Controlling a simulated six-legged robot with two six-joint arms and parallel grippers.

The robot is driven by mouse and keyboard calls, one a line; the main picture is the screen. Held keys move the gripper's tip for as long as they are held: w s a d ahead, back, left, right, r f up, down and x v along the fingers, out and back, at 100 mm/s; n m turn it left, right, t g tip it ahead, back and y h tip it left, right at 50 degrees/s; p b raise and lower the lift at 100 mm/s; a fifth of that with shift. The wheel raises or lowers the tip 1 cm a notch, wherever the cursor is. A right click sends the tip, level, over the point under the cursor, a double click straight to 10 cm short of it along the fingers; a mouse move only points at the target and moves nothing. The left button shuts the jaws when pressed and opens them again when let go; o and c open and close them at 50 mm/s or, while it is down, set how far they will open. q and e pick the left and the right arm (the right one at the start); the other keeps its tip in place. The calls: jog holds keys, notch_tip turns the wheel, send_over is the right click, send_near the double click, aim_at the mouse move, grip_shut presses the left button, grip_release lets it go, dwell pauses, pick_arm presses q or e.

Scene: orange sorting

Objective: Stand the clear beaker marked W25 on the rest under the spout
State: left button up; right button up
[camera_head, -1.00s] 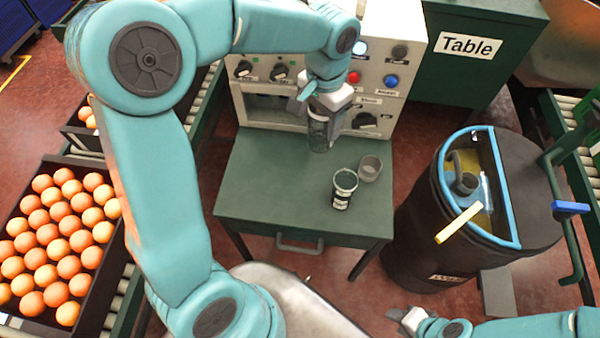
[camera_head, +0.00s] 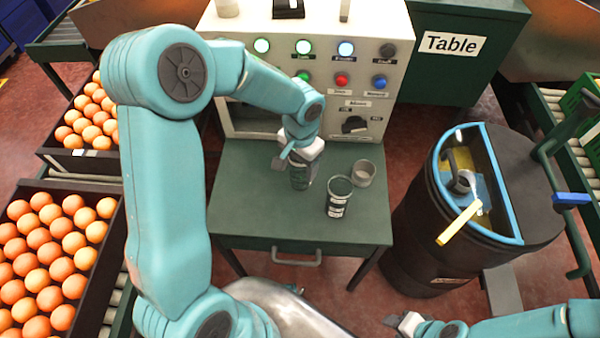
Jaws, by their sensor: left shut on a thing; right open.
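My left gripper (camera_head: 300,150) is shut on a see-through, dark-tinted beaker (camera_head: 300,176), held upright over the back of the green table, in front of the white machine (camera_head: 375,55). The picture does not settle whether its base touches the tabletop. A small clear cup (camera_head: 364,175) stands just behind that one. My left arm covers part of the machine's opening (camera_head: 247,120); I cannot make out the spout or the rest. My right gripper (camera_head: 405,323) is open and empty, low in front.
The green table (camera_head: 240,208) has free room at its front and left. The machine's panel has lit lamps, buttons and a knob (camera_head: 354,124). A black barrel (camera_head: 420,235) with a blue rim stands at right. Trays of oranges (camera_head: 68,190) lie at left.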

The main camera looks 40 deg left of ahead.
aim_at(300, 173)
pick_arm(q)
notch_tip(300, 173, down, 4)
jog(key=shift+s+r+b, duration=0.1)
jog(key=shift+b, duration=0.2)
jog(key=shift+f, duration=0.2)
jog(key=shift+f, duration=0.2)
jog(key=o, duration=1.1)
jog(key=shift+r, duration=0.1)
jog(key=shift+c, duration=0.2)
jog(key=shift+r, duration=0.1)
